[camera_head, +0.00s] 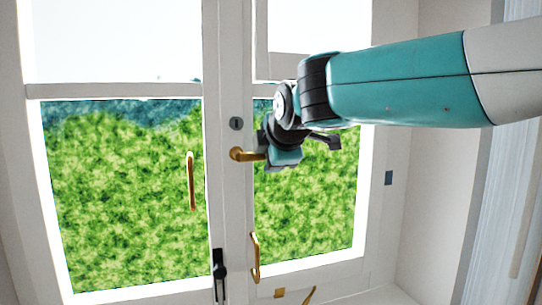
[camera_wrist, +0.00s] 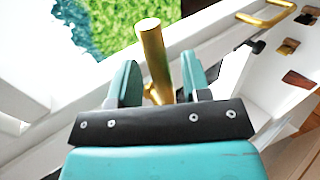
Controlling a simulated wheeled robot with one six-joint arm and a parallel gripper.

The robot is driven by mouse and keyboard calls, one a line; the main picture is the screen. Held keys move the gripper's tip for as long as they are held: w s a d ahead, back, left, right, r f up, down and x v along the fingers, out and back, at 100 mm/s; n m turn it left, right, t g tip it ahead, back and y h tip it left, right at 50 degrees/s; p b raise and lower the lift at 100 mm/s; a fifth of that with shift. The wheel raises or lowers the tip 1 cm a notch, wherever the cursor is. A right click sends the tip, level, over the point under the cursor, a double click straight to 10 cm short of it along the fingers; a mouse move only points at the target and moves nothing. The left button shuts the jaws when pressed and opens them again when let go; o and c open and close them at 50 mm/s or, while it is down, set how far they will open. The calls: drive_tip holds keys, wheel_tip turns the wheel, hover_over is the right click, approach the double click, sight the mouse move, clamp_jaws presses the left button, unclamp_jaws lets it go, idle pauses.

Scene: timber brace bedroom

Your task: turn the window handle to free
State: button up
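The brass window handle (camera_head: 245,154) sits on the white middle frame and points sideways to the right, its right end hidden behind my gripper (camera_head: 280,157). In the wrist view, the handle (camera_wrist: 154,58) stands as a gold bar between the two teal fingers of my gripper (camera_wrist: 159,82). The fingers are open, one on each side of the bar. A narrow gap shows on both sides, so they do not appear to press on it. The handle's base is partly hidden behind the fingers.
A long brass pull (camera_head: 191,182) is on the left sash and another brass pull (camera_head: 254,257) is lower on the middle frame. A black latch (camera_head: 219,270) is at the bottom. A dark keyhole plate (camera_head: 236,123) is above the handle. White wall (camera_head: 440,130) lies right.

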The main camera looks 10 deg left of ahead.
drive_tip(key=b+v, duration=0.4)
drive_tip(key=v, duration=1.3)
drive_tip(key=shift+s+b, duration=0.25)
drive_tip(key=shift+b, duration=0.15)
drive_tip(key=shift+r, duration=0.1)
drive_tip(key=s+d+f+m+g+b, duration=0.1)
drive_tip(key=s+d+f+m+g, duration=0.25)
drive_tip(key=f, duration=0.55)
drive_tip(key=s+d+f+m+g+h+b, duration=0.1)
drive_tip(key=s+d+f+m, duration=0.25)
drive_tip(key=d+f, duration=0.4)
drive_tip(key=s+d+f+m+g+b, duration=0.1)
drive_tip(key=s+d+f+m+g, duration=0.2)
drive_tip(key=f, duration=0.8)
drive_tip(key=s+d+f+m+g, duration=0.2)
drive_tip(key=s+f+m, duration=0.4)
drive_tip(key=s, duration=0.4)
drive_tip(key=shift+s+d+f+g+b, duration=0.35)
drive_tip(key=shift+s+d+f, duration=0.1)
drive_tip(key=shift+f, duration=0.3)
drive_tip(key=shift+w, duration=0.1)
drive_tip(key=shift+c, duration=0.6)
